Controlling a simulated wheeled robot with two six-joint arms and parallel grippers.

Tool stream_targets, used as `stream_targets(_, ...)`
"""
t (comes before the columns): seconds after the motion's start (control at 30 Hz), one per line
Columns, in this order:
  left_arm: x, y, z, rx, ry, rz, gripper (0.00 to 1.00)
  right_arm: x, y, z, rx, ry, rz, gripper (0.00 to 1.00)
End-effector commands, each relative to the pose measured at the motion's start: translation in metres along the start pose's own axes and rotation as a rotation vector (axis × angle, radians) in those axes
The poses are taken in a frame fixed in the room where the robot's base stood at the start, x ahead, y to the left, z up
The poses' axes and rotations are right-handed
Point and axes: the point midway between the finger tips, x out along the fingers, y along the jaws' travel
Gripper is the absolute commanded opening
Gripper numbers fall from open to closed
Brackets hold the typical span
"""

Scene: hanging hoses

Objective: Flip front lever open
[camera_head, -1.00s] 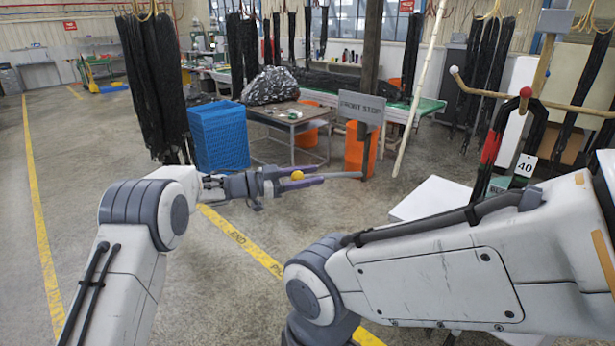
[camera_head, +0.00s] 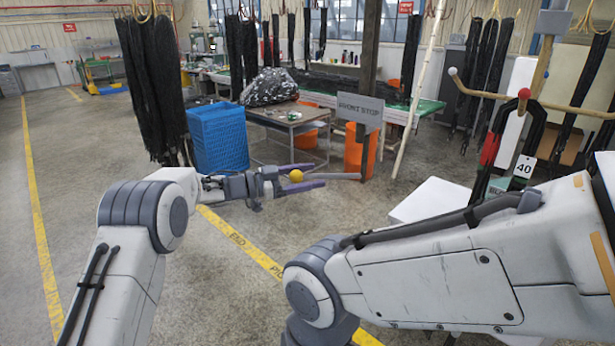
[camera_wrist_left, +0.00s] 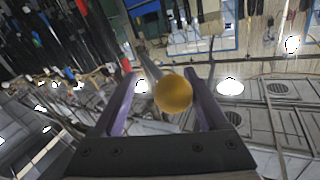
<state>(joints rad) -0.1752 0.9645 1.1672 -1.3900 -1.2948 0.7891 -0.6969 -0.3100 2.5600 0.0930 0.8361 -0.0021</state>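The front lever is a grey bar (camera_head: 345,176) with a yellow ball knob (camera_head: 296,176). The bar lies roughly level and runs right to just below the "FRONT STOP" sign (camera_head: 360,109). My left gripper (camera_head: 306,176) is open, with its purple fingers above and below the knob. In the left wrist view the knob (camera_wrist_left: 173,93) sits between the two spread fingers, with a clear gap on its left and close to the right finger. I cannot tell whether that finger touches it. My right gripper is out of view.
A blue crate (camera_head: 219,138) stands behind my left arm, beside a low table (camera_head: 290,121). Black hoses (camera_head: 150,80) hang at the left. A wooden rack with a red ball (camera_head: 525,93) and a "40" tag (camera_head: 525,167) stands at the right. Open floor lies below the gripper.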

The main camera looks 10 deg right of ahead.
Motion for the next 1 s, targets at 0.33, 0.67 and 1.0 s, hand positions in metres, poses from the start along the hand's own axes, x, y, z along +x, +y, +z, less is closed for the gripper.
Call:
stream_targets(0.33, -0.021, -0.011, 0.002, 0.000, -0.001, 0.000, 0.73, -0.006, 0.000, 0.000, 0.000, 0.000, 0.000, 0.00)
stream_targets(0.67, -0.042, -0.022, 0.004, 0.000, -0.001, 0.000, 0.73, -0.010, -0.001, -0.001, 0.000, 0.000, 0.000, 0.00)
stream_targets(1.0, -0.063, -0.033, 0.007, -0.001, -0.001, -0.002, 0.73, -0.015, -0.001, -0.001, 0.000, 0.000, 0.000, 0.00)
